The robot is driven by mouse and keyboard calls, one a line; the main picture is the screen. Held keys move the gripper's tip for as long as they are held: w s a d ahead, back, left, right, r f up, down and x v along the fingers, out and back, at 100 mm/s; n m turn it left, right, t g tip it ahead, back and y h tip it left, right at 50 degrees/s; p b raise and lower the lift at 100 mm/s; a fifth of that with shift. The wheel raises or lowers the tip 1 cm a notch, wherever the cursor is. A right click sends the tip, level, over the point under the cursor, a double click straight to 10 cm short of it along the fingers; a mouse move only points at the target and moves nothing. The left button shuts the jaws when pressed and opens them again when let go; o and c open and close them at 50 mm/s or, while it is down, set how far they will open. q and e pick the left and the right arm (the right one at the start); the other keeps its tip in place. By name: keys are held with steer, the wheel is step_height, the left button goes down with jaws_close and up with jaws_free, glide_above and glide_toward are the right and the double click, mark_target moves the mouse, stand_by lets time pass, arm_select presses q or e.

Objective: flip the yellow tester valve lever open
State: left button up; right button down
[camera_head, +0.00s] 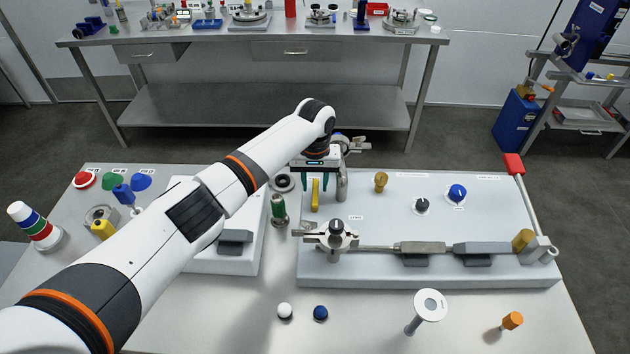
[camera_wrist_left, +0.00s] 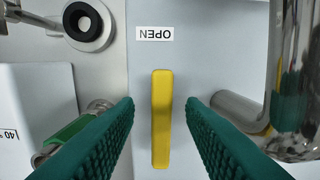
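The yellow tester valve lever (camera_head: 315,196) is a slim upright bar near the left end of the grey panel. In the left wrist view the lever (camera_wrist_left: 161,118) runs up and down the picture, below an upside-down OPEN label (camera_wrist_left: 154,33). My left gripper (camera_head: 315,184) is open over the lever. In the left wrist view its two green ridged fingers (camera_wrist_left: 160,110) stand one on each side of the lever, with a gap on both sides. Nothing is held. Whether the fingertips are level with the lever is hard to tell. My right gripper is not in view.
A shiny metal pipe (camera_wrist_left: 297,80) stands close right of the right finger. A green-bodied fitting (camera_head: 278,208) is close on the left. A black-ringed round part (camera_head: 283,183) lies beside it. A clamp-like valve (camera_head: 335,235) stands in front. The panel's middle is fairly clear.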

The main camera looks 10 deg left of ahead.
mark_target(315, 188)
arm_select(q)
step_height(315, 188, up, 12)
steer(key=b, duration=0.3)
stand_by(0.3)
